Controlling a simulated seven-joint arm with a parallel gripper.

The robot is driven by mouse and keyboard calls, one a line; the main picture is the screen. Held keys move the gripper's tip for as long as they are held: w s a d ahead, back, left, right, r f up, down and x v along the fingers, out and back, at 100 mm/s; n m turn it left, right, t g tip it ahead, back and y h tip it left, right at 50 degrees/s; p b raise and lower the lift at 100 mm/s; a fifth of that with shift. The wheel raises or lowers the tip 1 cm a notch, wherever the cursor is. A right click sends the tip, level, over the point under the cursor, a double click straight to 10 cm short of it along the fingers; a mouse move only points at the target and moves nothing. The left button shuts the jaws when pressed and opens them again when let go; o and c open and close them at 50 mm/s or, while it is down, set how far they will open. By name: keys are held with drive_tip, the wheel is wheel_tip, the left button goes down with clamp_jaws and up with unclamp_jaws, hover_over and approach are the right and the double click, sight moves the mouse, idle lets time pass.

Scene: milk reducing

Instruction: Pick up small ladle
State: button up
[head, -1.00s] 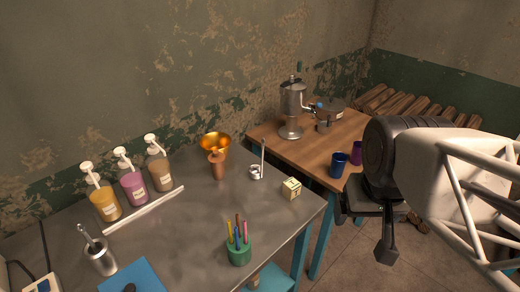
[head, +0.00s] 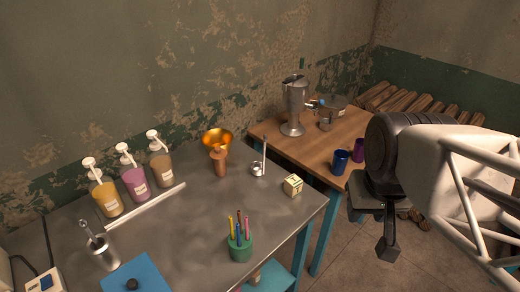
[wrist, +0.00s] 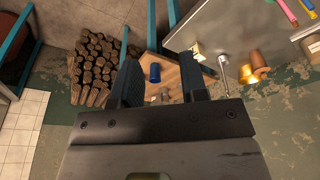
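The small ladle (head: 258,169) is on the grey metal table, with its bowl on the surface and its thin handle standing nearly upright. It stands between the copper cup with the golden funnel and a small cream cube. In the wrist view, what looks like the ladle (wrist: 223,72) is right of my fingers. My gripper (head: 372,232) is in the air right of the table, well apart from the ladle. In the wrist view my gripper (wrist: 160,68) has its two fingers spread with nothing held between them.
A golden funnel (head: 217,138), a cream cube (head: 292,186) and a green pen holder (head: 240,247) stand near the ladle. Pump bottles (head: 134,182) line the back left. A wooden table (head: 318,152) holds a metal pot (head: 294,105) and blue cup (head: 340,163). The metal table's middle is clear.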

drive_tip(key=w+a+f+n+t, duration=0.15)
drive_tip(key=w+t, duration=0.25)
drive_tip(key=w, duration=0.7)
drive_tip(key=w+f+n+t, duration=0.1)
drive_tip(key=w+f+t, duration=0.25)
drive_tip(key=w, duration=0.85)
drive_tip(key=w+a+f+n+t+y, duration=0.3)
drive_tip(key=w+a+f+n+y, duration=0.3)
drive_tip(key=a+y, duration=0.6)
drive_tip(key=shift+w+f, duration=0.4)
drive_tip(key=shift+w, duration=0.95)
drive_tip(key=shift+a+t, duration=0.1)
drive_tip(key=shift+t, duration=0.15)
drive_tip(key=shift+x, duration=1.3)
